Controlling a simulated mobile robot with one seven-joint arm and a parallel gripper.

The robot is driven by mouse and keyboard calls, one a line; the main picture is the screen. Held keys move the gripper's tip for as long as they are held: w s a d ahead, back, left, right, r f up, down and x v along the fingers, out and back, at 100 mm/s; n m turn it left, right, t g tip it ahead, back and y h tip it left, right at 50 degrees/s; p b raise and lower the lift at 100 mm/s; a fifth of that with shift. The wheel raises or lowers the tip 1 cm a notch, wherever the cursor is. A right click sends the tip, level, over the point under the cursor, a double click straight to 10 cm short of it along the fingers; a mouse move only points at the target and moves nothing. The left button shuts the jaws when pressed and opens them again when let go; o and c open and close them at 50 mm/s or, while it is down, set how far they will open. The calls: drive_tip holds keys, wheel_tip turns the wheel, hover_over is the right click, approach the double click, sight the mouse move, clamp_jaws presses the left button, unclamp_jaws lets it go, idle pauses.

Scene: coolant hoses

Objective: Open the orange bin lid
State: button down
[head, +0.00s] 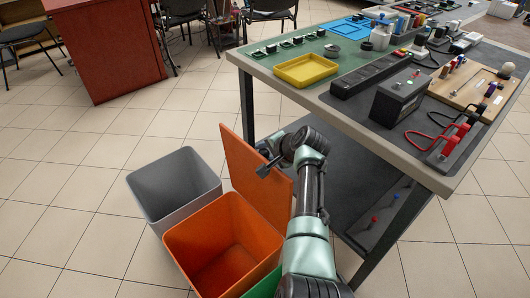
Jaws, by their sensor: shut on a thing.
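The orange bin (225,245) stands on the floor beside the workbench, and I see down into its inside. Its orange lid (242,172) stands raised, nearly upright, along the bin's back right side. My gripper (264,161) is at the upper part of the lid and is shut on it. The wrist and the lid hide part of the hold. My arm reaches up from the bottom of the view and covers the bin's right front area.
A grey open bin (174,188) stands left of the orange bin. A green bin (264,286) shows partly at the bottom. The workbench (330,99) with a yellow tray (306,70) and tools is close on the right.

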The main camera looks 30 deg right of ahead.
drive_tip(key=shift+s+d+f, duration=0.1)
drive_tip(key=shift+s+f, duration=0.05)
drive_tip(key=shift+f, duration=0.05)
drive_tip(key=shift+c, duration=2.4)
unclamp_jaws()
drive_tip(key=shift+r, duration=0.1)
drive_tip(key=shift+s+r+p, duration=0.3)
drive_tip(key=shift+r+p, duration=0.1)
drive_tip(key=shift+p, duration=0.05)
drive_tip(key=p+v, duration=0.5)
drive_tip(key=v, duration=0.7)
drive_tip(key=shift+f, duration=0.15)
